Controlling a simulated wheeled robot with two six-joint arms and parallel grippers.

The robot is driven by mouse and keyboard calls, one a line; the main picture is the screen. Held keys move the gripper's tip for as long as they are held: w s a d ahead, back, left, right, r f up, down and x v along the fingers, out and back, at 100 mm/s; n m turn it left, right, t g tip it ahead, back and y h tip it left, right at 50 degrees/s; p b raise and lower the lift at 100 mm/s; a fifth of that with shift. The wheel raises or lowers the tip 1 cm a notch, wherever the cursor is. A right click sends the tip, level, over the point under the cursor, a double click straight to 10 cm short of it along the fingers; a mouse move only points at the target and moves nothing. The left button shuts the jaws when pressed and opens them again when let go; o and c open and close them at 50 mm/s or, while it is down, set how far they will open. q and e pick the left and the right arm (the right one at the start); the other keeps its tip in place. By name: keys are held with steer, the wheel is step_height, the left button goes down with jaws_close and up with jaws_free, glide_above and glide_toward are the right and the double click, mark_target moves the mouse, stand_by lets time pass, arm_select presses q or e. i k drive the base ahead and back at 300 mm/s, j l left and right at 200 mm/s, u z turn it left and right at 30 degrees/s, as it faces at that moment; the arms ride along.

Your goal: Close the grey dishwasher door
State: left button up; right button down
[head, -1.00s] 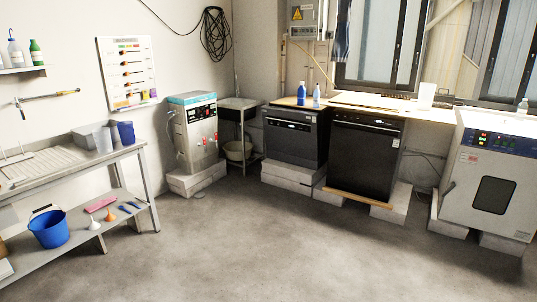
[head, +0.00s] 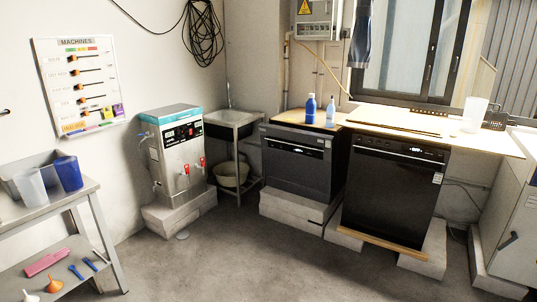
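The grey dishwasher (head: 293,181) stands on pale blocks in the middle of the head view, under a wooden worktop. Its door (head: 290,168) faces me and is upright or nearly so, with a dark handle recess and a control strip near the top. I cannot tell whether the door is fully shut or slightly ajar. A black dishwasher (head: 388,192) stands right of it, its front upright. Neither of my grippers shows in the view.
Open concrete floor (head: 270,262) lies in front of the dishwashers. A steel machine (head: 175,160) on blocks and a small sink (head: 232,122) stand left. A metal bench (head: 70,205) is at the left edge, a pale cabinet (head: 512,232) at the right. Bottles (head: 311,108) stand on the worktop.

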mark_target(298, 163)
steer(key=i, duration=2)
